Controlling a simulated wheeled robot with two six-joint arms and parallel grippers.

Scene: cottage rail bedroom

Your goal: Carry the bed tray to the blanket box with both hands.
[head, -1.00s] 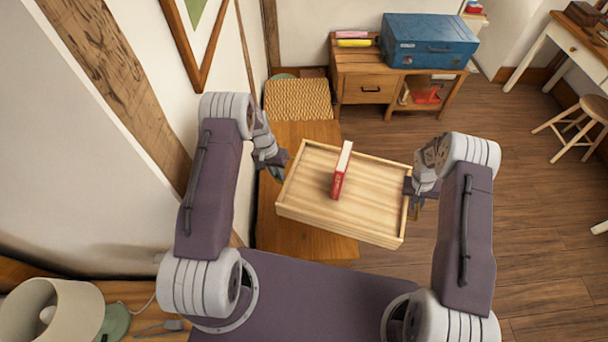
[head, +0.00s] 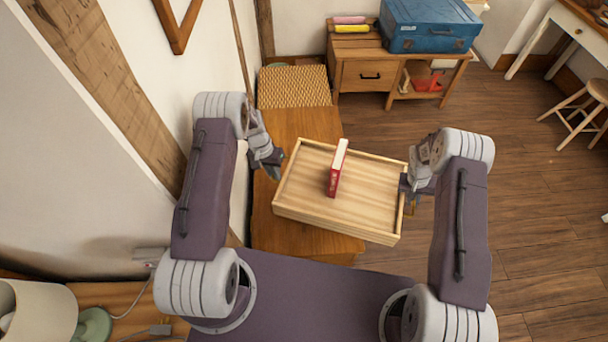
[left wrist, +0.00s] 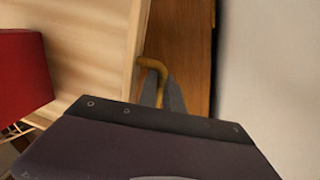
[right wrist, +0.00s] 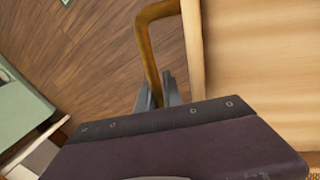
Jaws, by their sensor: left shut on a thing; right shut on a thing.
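The light wooden bed tray (head: 372,208) is held between my two grippers in the head view, turned a little, with a red book (head: 335,172) standing on it. My left gripper (head: 276,172) is shut on the tray's left handle, a brass bar that shows in the left wrist view (left wrist: 153,66). My right gripper (head: 408,198) is shut on the right handle, which shows in the right wrist view (right wrist: 150,45). A long wooden chest, apparently the blanket box (head: 300,125), lies below and behind the tray by the left wall. The tray hides part of its top and overhangs its right side.
A woven mat or cushion (head: 293,87) covers the chest's far end. Beyond it stands a wooden cabinet (head: 362,77) with a blue case (head: 428,27) on top. A stool (head: 580,115) stands at the right. The floor (head: 530,210) right of the tray is clear.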

